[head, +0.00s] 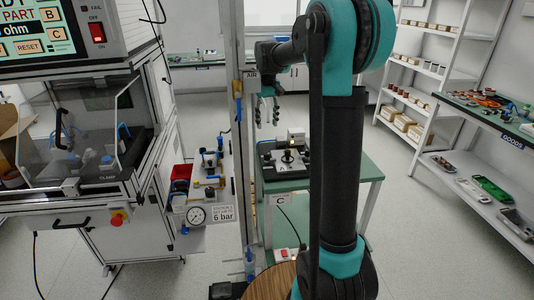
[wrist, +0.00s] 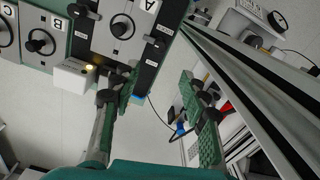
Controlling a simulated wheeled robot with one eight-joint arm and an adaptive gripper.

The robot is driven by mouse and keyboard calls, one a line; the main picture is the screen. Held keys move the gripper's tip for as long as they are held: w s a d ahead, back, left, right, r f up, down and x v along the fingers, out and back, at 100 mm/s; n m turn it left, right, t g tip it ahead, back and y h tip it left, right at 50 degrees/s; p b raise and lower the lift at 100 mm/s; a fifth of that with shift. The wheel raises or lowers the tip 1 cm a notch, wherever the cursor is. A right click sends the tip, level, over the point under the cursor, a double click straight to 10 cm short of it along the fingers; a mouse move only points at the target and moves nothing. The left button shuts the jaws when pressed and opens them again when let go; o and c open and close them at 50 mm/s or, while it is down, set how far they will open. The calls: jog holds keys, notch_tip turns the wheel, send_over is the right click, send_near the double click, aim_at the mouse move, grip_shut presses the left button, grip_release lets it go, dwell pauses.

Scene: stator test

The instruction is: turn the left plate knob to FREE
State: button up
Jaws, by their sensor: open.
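In the head view a dark plate fixture (head: 268,172) with black knobs (head: 287,156) stands on a green table. In the wrist view I look at it from above, and it appears rotated, with an upside-down A.
A white box with a lit lamp (wrist: 75,76) stands by the plate. Further stations with black knobs (wrist: 40,43) lie left in the wrist view. An upright metal post (head: 239,150) and a valve panel with a gauge (head: 196,216) stand left of the table in the head view.

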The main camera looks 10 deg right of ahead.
aim_at(267, 154)
notch_tip(267, 154, down, 14)
jog(key=shift+f, duration=0.2)
dwell(0.4)
grip_shut()
